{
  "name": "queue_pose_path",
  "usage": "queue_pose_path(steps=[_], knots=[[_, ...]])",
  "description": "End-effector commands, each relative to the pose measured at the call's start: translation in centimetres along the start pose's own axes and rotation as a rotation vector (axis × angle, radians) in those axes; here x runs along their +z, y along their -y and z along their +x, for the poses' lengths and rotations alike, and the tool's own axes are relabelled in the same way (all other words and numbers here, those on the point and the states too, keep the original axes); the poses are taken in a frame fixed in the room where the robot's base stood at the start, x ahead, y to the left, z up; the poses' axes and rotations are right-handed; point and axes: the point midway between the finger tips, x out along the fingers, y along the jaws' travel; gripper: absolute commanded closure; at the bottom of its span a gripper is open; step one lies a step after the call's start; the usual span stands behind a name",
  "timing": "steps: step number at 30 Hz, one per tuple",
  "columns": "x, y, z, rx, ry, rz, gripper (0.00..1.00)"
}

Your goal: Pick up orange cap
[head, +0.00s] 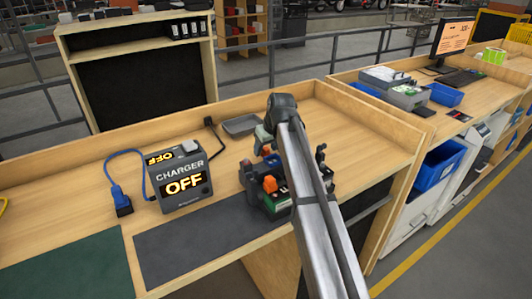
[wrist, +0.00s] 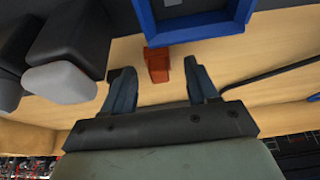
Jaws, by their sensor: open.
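An orange cap (wrist: 158,64) shows in the wrist view on the light wood, touching or very near the edge of a blue frame. My gripper (wrist: 157,76) is open there. Its two dark fingers stand apart, one on each side of the cap in the picture; nothing is between them in their grip. I cannot tell the height of the fingertips above the bench. In the head view an orange piece (head: 270,184) shows on a dark and green cluster beside my arm; my arm hides much of that spot, and the fingertips cannot be made out clearly.
A charger box (head: 180,180) reading OFF stands left, with a blue cable and plug (head: 123,203). A grey tray (head: 241,125) lies behind. Dark blocks with pale grey ends (wrist: 60,84) lie close left in the wrist view.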

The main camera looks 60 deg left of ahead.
Motion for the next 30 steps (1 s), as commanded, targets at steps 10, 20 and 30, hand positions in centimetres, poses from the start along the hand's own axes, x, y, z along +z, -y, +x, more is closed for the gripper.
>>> queue_pose_path(steps=[10,20,30], knots=[[0.0,-0.03,0.99,0.001,-0.001,0.0,0.43],[0.01,-0.04,0.98,0.001,-0.001,0.0,0.75],[0.01,-0.04,0.97,0.001,-0.001,0.0,1.0]])
